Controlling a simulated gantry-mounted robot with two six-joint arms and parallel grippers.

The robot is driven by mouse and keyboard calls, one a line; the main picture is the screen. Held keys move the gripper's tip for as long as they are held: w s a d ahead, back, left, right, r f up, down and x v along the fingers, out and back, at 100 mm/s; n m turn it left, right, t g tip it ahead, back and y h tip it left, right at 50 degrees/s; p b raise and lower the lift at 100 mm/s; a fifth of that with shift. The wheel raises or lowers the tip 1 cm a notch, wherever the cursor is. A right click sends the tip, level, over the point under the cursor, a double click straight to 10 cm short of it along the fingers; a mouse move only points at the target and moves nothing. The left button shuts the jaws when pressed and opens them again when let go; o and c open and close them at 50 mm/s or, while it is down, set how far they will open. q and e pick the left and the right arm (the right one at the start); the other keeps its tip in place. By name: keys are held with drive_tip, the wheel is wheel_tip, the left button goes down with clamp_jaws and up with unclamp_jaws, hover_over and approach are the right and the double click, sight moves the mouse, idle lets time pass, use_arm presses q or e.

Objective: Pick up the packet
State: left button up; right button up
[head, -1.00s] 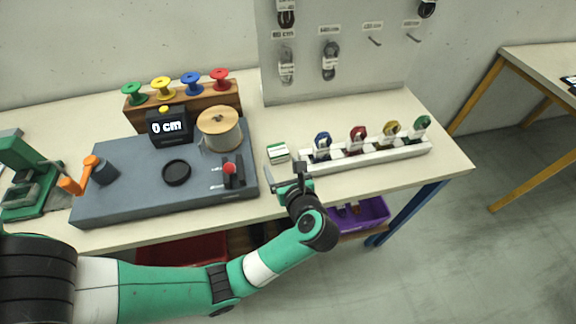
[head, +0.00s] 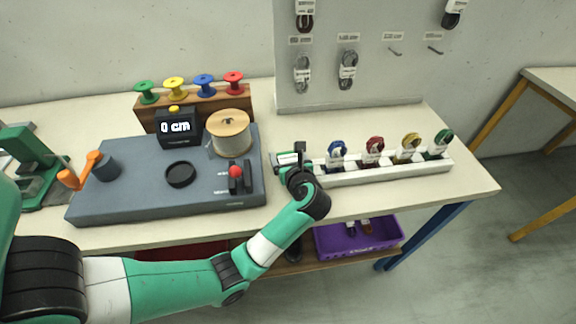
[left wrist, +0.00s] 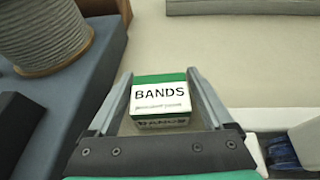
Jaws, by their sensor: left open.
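The packet (left wrist: 161,100) is a small white and green box marked "BANDS", resting on the pale table in the left wrist view. My left gripper (left wrist: 158,77) is open, with one finger on each side of the packet; small gaps show between the fingers and its sides. In the head view my left gripper (head: 284,160) is low over the table, just right of the grey machine base, and largely hides the packet. My right gripper is in neither view.
The grey machine base (head: 130,200) with a cord spool (head: 231,138) stands left of the gripper. A white rack (head: 385,172) with several coloured cord bundles is close on the right. A pegboard (head: 360,85) stands behind, with bare table in front of it.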

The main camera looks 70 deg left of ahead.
use_arm(q)
drive_tip(key=shift+a+f, duration=0.15)
drive_tip(key=shift+a, duration=0.15)
drive_tip(key=c, duration=1.2)
wheel_tip(320, 180, up, 10)
drive_tip(key=p, duration=0.5)
